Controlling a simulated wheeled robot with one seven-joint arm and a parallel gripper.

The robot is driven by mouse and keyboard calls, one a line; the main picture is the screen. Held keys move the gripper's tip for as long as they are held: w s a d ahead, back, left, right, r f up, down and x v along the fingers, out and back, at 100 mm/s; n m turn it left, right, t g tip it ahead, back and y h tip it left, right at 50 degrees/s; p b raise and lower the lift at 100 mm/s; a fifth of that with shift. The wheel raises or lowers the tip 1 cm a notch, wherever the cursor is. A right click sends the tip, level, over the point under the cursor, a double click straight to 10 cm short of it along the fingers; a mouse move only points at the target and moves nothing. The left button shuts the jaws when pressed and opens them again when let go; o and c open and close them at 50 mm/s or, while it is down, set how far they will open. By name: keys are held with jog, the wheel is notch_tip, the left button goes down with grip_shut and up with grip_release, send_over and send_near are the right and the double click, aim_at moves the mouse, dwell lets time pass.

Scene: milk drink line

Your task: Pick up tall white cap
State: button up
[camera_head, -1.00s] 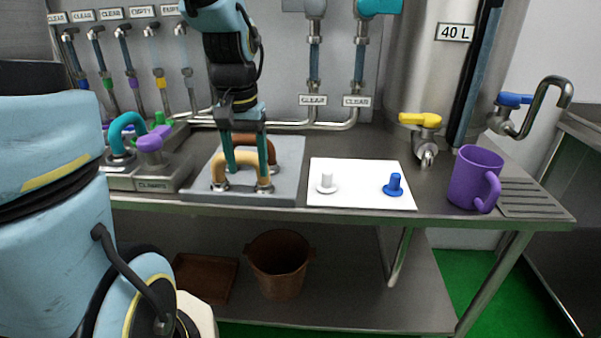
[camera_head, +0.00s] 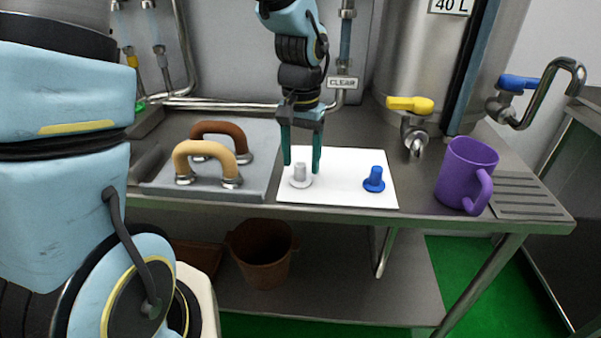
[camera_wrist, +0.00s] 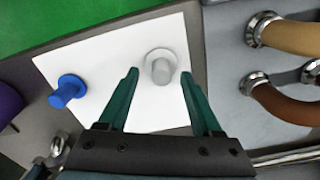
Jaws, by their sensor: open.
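The tall white cap (camera_head: 300,175) stands upright on a white mat (camera_head: 345,190), on the mat's left part. It has a wide round base and a narrow stem, and looks light grey in the wrist view (camera_wrist: 160,66). My gripper (camera_head: 302,168) is open and empty, with its teal fingers pointing down over the cap. In the wrist view the cap shows between the two fingertips (camera_wrist: 162,72) and slightly beyond them, apart from both. I cannot tell the exact height of the fingertips above the mat.
A blue cap (camera_head: 374,179) stands on the mat's right part. A grey tray (camera_head: 262,165) with a tan and a brown curved tube is at the left. A purple mug (camera_head: 466,175) and a yellow-handled tap (camera_head: 412,125) are to the right. Bare mat separates the caps.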

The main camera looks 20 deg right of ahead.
aim_at(300, 173)
jog(key=shift+a+f, duration=0.1)
jog(key=shift+f, duration=1.3)
jog(key=shift+c, duration=0.3)
grip_shut()
